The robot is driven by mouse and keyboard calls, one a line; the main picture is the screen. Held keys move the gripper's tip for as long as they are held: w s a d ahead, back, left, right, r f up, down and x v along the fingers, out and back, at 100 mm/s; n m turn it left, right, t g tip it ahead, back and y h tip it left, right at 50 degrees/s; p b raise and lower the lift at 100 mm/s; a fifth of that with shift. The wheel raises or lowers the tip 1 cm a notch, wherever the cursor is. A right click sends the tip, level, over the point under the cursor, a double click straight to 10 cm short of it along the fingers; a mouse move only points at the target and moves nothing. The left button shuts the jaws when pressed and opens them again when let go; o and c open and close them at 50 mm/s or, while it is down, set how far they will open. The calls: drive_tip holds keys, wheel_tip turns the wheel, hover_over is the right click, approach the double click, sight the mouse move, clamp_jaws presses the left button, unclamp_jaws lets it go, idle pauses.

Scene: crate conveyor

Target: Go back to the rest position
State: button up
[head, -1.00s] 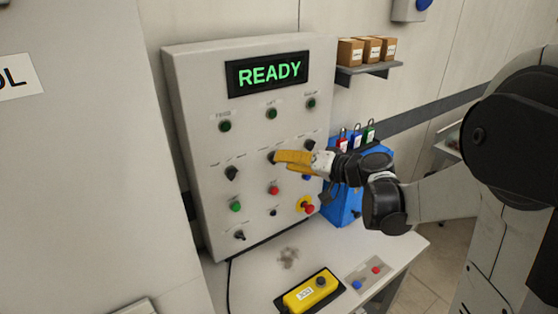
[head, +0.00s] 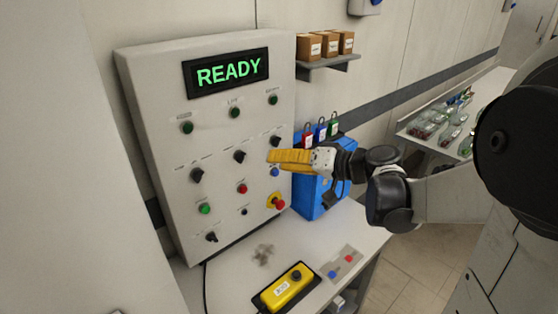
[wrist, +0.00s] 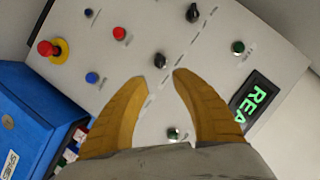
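My gripper (head: 270,160) has yellow fingers and is in front of the right part of a light grey control panel (head: 150,120), apart from its knobs as far as I can tell. In the wrist view the two fingers of my gripper (wrist: 166,80) are spread with a gap between the tips and nothing between them. The panel's display (head: 226,73) reads READY in green. Black knobs, green and red buttons and a red emergency button (head: 277,202) on a yellow base sit on the panel.
A blue box (head: 318,195) with padlocks stands right of the panel. A yellow pendant (head: 287,288) lies on the light table (head: 225,285). A shelf (head: 328,65) with small cartons hangs on the wall. A conveyor with items (head: 445,130) is at the far right.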

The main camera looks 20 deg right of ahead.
drive_tip(key=s+a+f+n+g+h, duration=0.1)
drive_tip(key=s+a+f+g+h, duration=0.3)
drive_tip(key=s+a, duration=0.45)
drive_tip(key=s+d+f+h, duration=0.1)
drive_tip(key=s+h, duration=0.1)
drive_tip(key=s, duration=0.3)
drive_tip(key=s+f+n+g+h, duration=0.1)
drive_tip(key=s+f+h, duration=0.1)
drive_tip(key=s, duration=0.4)
drive_tip(key=shift+s+d+f+n, duration=0.2)
drive_tip(key=shift+s+d+n, duration=0.05)
drive_tip(key=shift+d+n, duration=0.1)
